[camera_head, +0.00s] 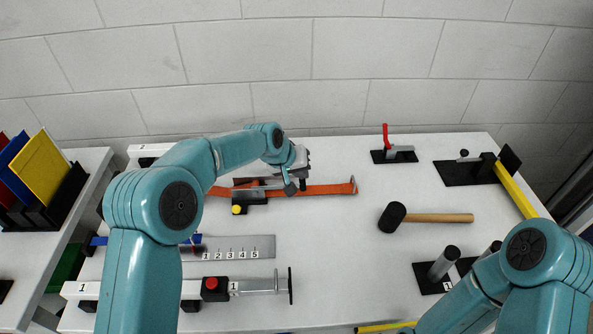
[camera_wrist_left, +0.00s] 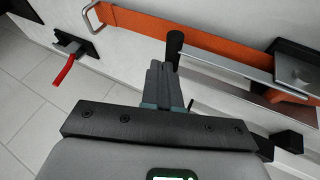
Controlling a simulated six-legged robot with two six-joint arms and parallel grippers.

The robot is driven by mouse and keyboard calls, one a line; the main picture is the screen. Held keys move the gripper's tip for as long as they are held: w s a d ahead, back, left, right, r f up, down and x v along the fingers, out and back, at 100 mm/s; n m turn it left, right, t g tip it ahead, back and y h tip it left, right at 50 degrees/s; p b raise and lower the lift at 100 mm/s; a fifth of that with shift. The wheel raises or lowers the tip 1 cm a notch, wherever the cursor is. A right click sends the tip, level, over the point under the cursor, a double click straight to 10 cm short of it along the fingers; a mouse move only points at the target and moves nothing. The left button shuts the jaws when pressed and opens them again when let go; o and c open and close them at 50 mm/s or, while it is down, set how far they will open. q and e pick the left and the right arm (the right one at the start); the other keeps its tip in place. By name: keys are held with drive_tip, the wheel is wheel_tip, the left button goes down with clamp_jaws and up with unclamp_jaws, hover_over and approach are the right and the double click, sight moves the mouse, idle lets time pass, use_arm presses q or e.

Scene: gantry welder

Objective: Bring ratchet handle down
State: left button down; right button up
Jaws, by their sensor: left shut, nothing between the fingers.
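An orange strap (camera_head: 325,190) with a metal end hook runs across the table's back half, and it also shows in the wrist view (camera_wrist_left: 215,38). The ratchet (camera_head: 250,196) sits on it, partly hidden by my left arm. A dark round grip (camera_wrist_left: 175,45), seemingly the ratchet handle's end, stands by a long metal bar (camera_wrist_left: 225,68). My left gripper (camera_head: 290,188) is over the strap; its closed, empty fingers (camera_wrist_left: 160,72) are beside the grip. Whether they touch it I cannot tell. My right arm is at the lower right; its gripper is out of view.
A red-handled clamp (camera_head: 388,140) stands at the back. A black mallet (camera_head: 392,216) lies right of the strap. A numbered metal plate (camera_head: 255,243) and a red-button fixture (camera_head: 211,284) are in front. The table's middle (camera_head: 345,245) is clear.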

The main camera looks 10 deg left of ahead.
use_arm(q)
drive_tip(key=shift+d+f, duration=0.2)
drive_tip(key=shift+f, duration=0.2)
drive_tip(key=shift+s+r, duration=0.1)
drive_tip(key=shift+a+r+b, duration=0.2)
drive_tip(key=shift+r+b, duration=0.1)
drive_tip(key=b+v, duration=0.1)
drive_tip(key=v, duration=1.4)
drive_tip(key=shift+r+b, duration=0.35)
drive_tip(key=shift+r, duration=0.05)
drive_tip(key=shift+s, duration=0.2)
